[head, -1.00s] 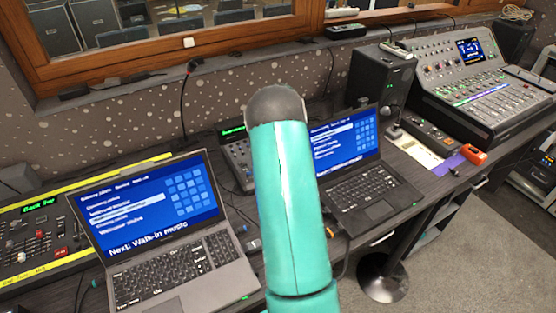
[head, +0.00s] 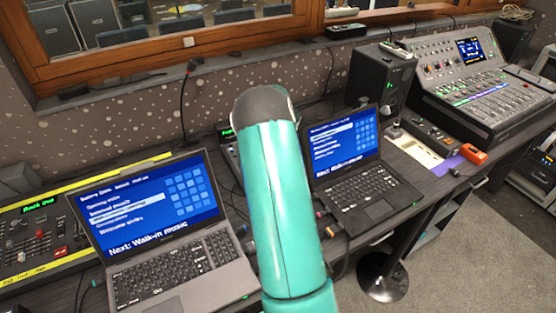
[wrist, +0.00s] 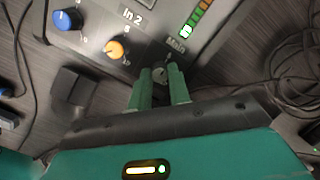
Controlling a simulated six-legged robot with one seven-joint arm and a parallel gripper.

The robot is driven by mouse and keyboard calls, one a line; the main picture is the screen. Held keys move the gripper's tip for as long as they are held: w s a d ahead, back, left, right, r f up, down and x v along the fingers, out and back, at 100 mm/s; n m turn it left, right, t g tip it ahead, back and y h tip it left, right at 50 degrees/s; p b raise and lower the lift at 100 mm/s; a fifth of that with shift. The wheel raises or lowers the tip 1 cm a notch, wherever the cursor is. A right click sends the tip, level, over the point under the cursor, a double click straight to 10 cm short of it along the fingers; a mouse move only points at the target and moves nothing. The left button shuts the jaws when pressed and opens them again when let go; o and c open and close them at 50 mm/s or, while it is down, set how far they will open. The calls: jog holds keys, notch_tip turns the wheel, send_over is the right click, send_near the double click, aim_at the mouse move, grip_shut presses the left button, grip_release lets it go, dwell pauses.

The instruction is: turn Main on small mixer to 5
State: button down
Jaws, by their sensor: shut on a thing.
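The small mixer (wrist: 205,50) fills the upper middle of the wrist view. It has a "Main" label, an "In 2" label and a row of lit green to red level lights. In the head view the mixer (head: 229,142) is mostly hidden behind my arm. The grey Main knob (wrist: 159,76) sits by its label near the mixer's front edge. My gripper (wrist: 160,71) has its two green fingers closed on either side of this knob. The knob's pointer and scale are too small and covered to read. My gripper is hidden in the head view.
An orange knob (wrist: 117,49) and a blue knob (wrist: 67,19) lie left of Main. Loose black cables (wrist: 290,75) coil on the desk at right. Two open laptops, left (head: 175,275) and right (head: 365,192), flank the mixer in the head view.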

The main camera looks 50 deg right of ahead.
jog(key=c, duration=1.3)
grip_release()
notch_tip(320, 180, up, 14)
jog(key=s, duration=0.2)
jog(key=shift+s+f, duration=0.2)
jog(key=shift+s, duration=0.15)
